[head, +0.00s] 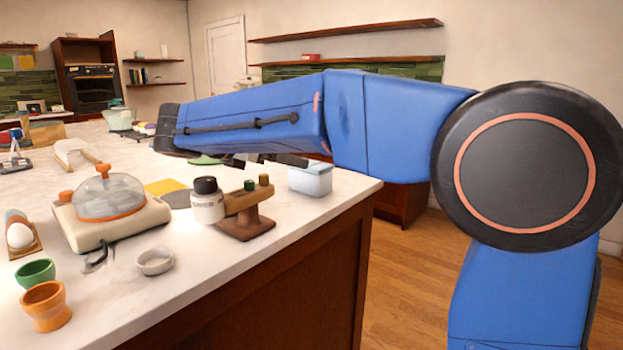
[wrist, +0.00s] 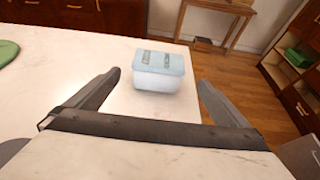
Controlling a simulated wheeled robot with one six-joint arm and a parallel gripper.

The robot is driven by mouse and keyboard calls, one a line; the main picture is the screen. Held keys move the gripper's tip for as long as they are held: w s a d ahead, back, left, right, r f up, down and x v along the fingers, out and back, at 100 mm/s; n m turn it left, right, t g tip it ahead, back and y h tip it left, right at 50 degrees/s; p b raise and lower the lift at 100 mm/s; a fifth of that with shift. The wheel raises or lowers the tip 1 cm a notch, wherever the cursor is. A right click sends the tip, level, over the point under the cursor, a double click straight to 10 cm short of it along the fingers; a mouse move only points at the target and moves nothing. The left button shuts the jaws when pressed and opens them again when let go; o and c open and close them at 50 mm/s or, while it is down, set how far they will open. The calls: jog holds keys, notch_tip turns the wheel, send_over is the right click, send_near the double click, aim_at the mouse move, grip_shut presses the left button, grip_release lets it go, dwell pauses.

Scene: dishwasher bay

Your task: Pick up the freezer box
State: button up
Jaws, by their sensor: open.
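The freezer box (head: 311,181) is a small translucent container with a pale blue lid. In the head view it stands on the white counter close to the right edge, under my blue arm, which hides part of its top. In the wrist view the freezer box (wrist: 159,71) stands upright ahead, between the lines of the two fingers and a little beyond their tips. My gripper (wrist: 159,83) is open and empty, with one finger on each side. In the head view my gripper is mostly hidden behind my arm, with dark parts showing just left of the box.
A wooden stand (head: 246,212) and a white jar with a black lid (head: 207,201) stand left of the box. A cream appliance with a clear dome (head: 110,212) is further left. The counter (wrist: 111,147) ends just right of the box, with wooden floor (wrist: 240,88) beyond.

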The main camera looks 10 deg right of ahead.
aim_at(310, 167)
jog(key=x, duration=1.4)
jog(key=shift+a+f, duration=0.1)
jog(key=shift+f, duration=0.1)
jog(key=c, duration=1.1)
